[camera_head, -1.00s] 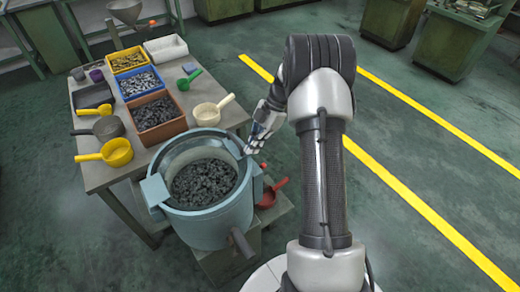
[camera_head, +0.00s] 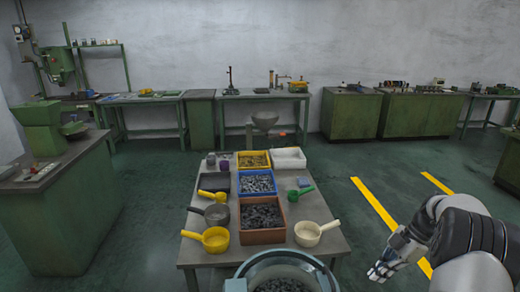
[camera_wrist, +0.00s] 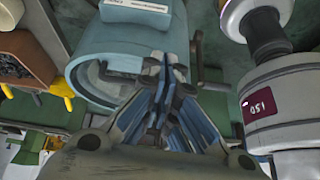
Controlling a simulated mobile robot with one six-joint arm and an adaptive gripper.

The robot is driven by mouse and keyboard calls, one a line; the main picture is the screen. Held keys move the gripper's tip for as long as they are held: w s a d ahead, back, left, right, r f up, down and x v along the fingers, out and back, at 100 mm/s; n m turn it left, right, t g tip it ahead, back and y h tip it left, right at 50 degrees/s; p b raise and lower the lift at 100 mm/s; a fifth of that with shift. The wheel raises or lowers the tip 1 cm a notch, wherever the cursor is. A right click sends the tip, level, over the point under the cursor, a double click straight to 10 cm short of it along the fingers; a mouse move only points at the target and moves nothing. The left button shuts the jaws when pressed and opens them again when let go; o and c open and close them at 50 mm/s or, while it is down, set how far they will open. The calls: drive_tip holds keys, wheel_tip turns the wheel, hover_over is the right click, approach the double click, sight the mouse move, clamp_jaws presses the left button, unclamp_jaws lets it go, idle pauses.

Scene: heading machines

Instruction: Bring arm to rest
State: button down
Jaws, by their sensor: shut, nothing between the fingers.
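My arm (camera_head: 465,235) is folded at the lower right of the head view. My gripper (camera_head: 380,272) hangs at its left end, to the right of the worktable, and holds nothing. In the wrist view my gripper (camera_wrist: 163,70) has its fingers together, and they point toward the side of a blue-grey round tub (camera_wrist: 115,50). The tub's rim (camera_head: 285,262) also shows at the bottom edge of the head view. I cannot tell the exact gap between the fingertips and the tub.
A worktable (camera_head: 190,252) holds bins of small parts, including an orange bin (camera_head: 262,236), and several scoops, such as a white one (camera_head: 308,234). A green machine bench (camera_head: 75,215) stands at left. Green floor (camera_head: 365,245) is open right of the table.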

drive_tip(key=s+a+r+m+t+h, duration=0.1)
drive_tip(key=s+a+r+m+h, duration=0.2)
drive_tip(key=a+r, duration=0.55)
drive_tip(key=s+a+r+m+h, duration=0.1)
drive_tip(key=s+a+r+m, duration=0.35)
drive_tip(key=a+r, duration=0.4)
drive_tip(key=s+a+r+m+t+h, duration=0.1)
drive_tip(key=s+a+m, duration=0.3)
drive_tip(key=s, duration=0.5)
drive_tip(key=s+a+r+m+t, duration=0.1)
drive_tip(key=s+a+m, duration=0.4)
drive_tip(key=s, duration=0.5)
drive_tip(key=shift+s+r+m+t+h, duration=0.2)
drive_tip(key=shift+m+t+h, duration=0.25)
drive_tip(key=shift+t, duration=0.45)
